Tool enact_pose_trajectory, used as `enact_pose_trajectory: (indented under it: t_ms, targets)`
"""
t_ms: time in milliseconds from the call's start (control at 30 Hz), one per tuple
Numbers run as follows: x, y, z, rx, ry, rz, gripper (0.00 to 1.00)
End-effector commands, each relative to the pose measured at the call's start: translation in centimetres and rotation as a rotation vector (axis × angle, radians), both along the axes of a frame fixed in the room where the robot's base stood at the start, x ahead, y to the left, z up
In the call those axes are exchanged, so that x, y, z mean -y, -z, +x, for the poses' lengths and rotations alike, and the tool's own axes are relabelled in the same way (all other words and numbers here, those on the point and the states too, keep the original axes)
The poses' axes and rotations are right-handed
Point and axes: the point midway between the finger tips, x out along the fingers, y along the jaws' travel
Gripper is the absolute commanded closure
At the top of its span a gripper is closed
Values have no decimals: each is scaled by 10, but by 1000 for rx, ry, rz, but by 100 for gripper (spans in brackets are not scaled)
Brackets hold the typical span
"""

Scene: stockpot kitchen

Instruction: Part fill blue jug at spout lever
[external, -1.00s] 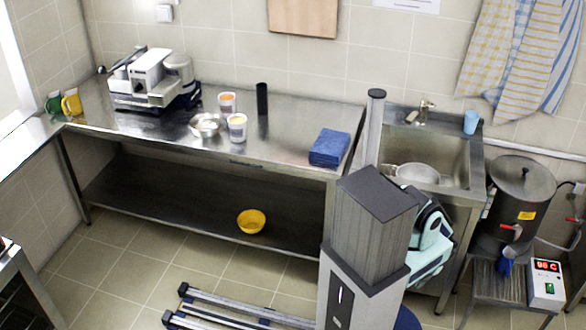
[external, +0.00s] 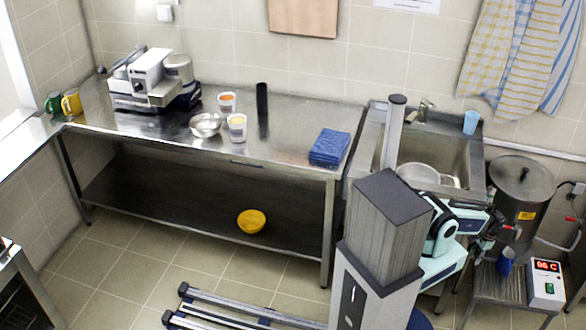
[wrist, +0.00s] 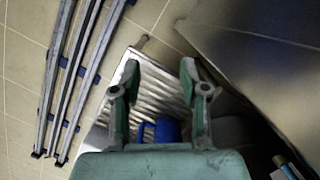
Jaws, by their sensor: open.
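The blue jug (external: 506,263) stands on the ribbed low stand at right, below the spout of the big steel stockpot (external: 522,190). The spout has a red lever (external: 512,228). My gripper (external: 490,243) is close to the spout, on its left, above and left of the jug. In the wrist view my gripper (wrist: 160,76) is open, with nothing between its fingertips. The blue jug (wrist: 168,130) shows between the finger bases, partly hidden by the gripper body, its handle to the left. The lever is not clear in the wrist view.
The ribbed stand (external: 490,285) also carries a control box (external: 546,283) reading 96 C. The sink (external: 440,155) with a pan (external: 418,174) is behind my arm. The steel worktop (external: 285,145) holds a blue cloth (external: 329,147). Floor rails lie at the front.

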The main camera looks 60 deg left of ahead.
Motion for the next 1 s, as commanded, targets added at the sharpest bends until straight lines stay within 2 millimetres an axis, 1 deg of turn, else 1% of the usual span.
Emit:
enact_pose_trajectory:
  t_ms: [33,100,167,300,367,467,567,600,700,800,900,1000]
  targets:
    - [1,-10,16,22,30,-2,56]
    - [2,-25,32,46,70,-4,56]
    - [2,-38,45,67,106,-5,56]
    - [4,-70,75,114,189,-3,56]
    - [5,-85,87,134,225,-2,56]
    - [6,-112,107,169,284,2,56]
    - [8,-142,126,203,354,9,56]
    - [8,-155,134,216,383,13,56]
    - [10,-188,150,250,453,24,56]
    - [11,-217,162,277,515,35,56]
    - [12,-239,169,294,561,45,56]
    - [12,-253,173,306,591,51,56]
